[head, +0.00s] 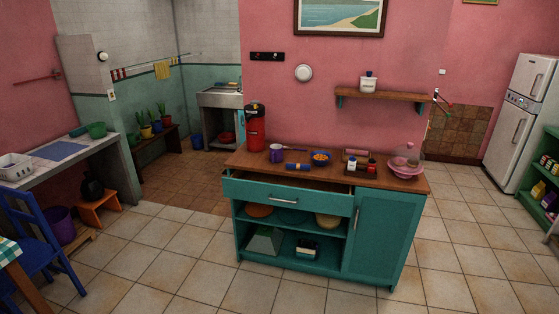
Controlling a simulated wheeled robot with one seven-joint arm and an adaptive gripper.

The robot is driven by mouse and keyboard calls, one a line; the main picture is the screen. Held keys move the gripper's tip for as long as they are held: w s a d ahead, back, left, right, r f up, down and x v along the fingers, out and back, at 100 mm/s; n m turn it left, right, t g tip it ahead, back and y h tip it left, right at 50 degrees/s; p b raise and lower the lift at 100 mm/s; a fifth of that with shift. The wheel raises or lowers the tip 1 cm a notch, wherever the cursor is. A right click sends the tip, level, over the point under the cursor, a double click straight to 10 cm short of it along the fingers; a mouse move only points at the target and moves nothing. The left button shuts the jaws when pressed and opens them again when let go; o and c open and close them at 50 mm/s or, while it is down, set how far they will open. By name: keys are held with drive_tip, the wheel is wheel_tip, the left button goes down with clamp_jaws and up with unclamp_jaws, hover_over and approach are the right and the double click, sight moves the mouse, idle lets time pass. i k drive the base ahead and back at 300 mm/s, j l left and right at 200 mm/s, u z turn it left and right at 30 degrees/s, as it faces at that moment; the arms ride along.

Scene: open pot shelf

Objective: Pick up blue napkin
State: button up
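A small dark blue roll (291,166) with a lighter band around it lies on the wooden top of the teal cabinet (382,240), at its front left; it looks like a rolled napkin. A flat blue cloth or mat (60,151) lies on the grey counter at the left. I cannot tell for certain which of these is the blue napkin. My gripper is not in view.
Around the roll stand a purple mug (276,154), a blue bowl (321,158) with orange contents, small bottles and a pink bowl (404,168). The cabinet's drawer (287,197) is partly open. The tiled floor (190,270) in front is clear. A blue chair (35,240) stands left.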

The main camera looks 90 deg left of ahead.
sight(289, 166)
drive_tip(key=u, duration=0.45)
drive_tip(key=j+u, duration=0.1)
drive_tip(key=u, duration=0.35)
drive_tip(key=j+u, duration=0.1)
drive_tip(key=u, duration=0.75)
drive_tip(key=i+u, duration=0.1)
drive_tip(key=u, duration=0.35)
drive_tip(key=i+j+u, duration=0.15)
drive_tip(key=i+j, duration=0.3)
drive_tip(key=i+j+u, duration=0.1)
drive_tip(key=i+j, duration=0.3)
drive_tip(key=i, duration=0.25)
